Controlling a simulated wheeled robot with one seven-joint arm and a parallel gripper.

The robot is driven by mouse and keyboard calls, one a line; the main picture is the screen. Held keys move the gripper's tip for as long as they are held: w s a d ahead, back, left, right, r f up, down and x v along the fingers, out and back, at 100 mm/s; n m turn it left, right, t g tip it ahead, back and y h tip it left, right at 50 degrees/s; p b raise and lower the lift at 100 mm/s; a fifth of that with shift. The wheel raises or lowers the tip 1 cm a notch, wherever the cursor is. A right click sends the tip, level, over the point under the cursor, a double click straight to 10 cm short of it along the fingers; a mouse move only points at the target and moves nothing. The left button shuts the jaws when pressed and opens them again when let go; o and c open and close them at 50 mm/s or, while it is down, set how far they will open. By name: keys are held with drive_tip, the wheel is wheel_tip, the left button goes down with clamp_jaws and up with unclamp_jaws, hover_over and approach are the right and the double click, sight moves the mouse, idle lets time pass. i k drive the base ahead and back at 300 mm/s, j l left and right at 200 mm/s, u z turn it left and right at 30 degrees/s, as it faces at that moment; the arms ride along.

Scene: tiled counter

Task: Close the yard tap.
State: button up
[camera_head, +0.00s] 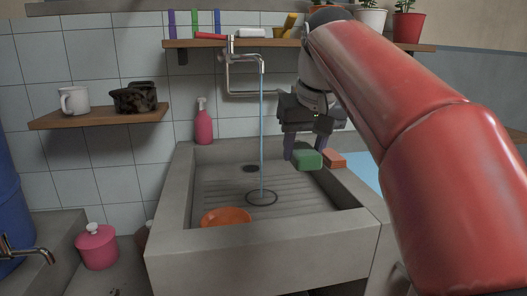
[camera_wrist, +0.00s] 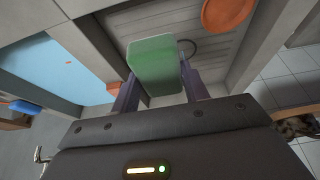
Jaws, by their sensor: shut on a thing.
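A metal tap (camera_head: 246,58) is on the tiled wall above the grey stone sink (camera_head: 172,212). A thin blue stream of water (camera_head: 262,130) runs from its spout down to the drain ring in the sink. My gripper (camera_head: 303,151) is to the right of the stream, over the right part of the sink, apart from the tap. It is shut on a green block (camera_head: 307,159). In the wrist view my gripper (camera_wrist: 157,70) has the green block (camera_wrist: 154,62) between its two fingers. The tap's handle is too small to make out clearly.
An orange bowl (camera_head: 226,217) lies in the sink. A pink bottle (camera_head: 203,122) stands at the back left rim. An orange-red block (camera_head: 335,159) is right of my gripper. Another tap (camera_head: 30,252) is at lower left.

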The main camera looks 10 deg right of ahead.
sight(200, 35)
drive_tip(key=j, duration=1.25)
drive_tip(key=u, duration=0.05)
